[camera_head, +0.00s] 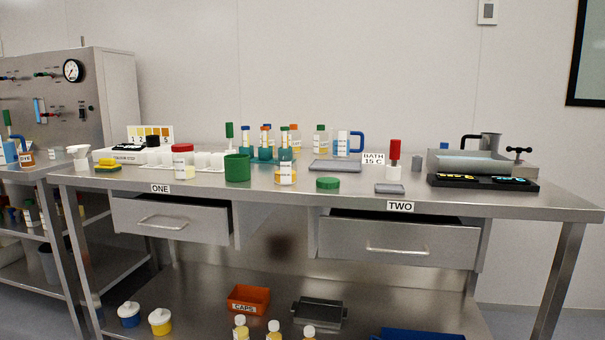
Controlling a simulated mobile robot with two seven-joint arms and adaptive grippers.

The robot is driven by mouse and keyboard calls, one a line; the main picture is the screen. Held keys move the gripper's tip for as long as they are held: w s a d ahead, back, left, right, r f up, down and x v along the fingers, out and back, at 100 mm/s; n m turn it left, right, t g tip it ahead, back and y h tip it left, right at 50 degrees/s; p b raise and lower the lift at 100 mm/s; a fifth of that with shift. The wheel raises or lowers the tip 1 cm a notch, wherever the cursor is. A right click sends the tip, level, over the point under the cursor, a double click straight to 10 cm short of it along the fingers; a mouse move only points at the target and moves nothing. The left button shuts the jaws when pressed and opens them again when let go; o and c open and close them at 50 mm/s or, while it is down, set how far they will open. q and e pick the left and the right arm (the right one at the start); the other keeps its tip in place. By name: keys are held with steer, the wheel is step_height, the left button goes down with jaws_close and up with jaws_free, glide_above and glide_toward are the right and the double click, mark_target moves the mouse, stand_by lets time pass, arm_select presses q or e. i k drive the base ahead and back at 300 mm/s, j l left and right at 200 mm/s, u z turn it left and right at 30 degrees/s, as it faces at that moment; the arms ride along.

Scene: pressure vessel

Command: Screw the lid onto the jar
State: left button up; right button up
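A green round lid (328,184) lies flat on the steel bench, near its front edge around the middle. To its left stands a green, open-topped cylindrical jar (237,168), upright. A small jar with a white label (286,175) stands between them; its top is hard to make out against the tubes behind. The green lid is apart from all of these jars. Neither of my grippers is in view.
The bench (450,199) also holds a tube rack, bottles, a grey tray (335,165), a red-topped item (394,155) and a water bath (470,162). Drawers ONE (170,220) and TWO (398,240) are partly open. The bench surface around the green lid is mostly clear.

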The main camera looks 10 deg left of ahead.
mark_target(285, 159)
steer(key=i+j, duration=0.4)
steer(key=j, duration=0.15)
steer(key=z, duration=0.75)
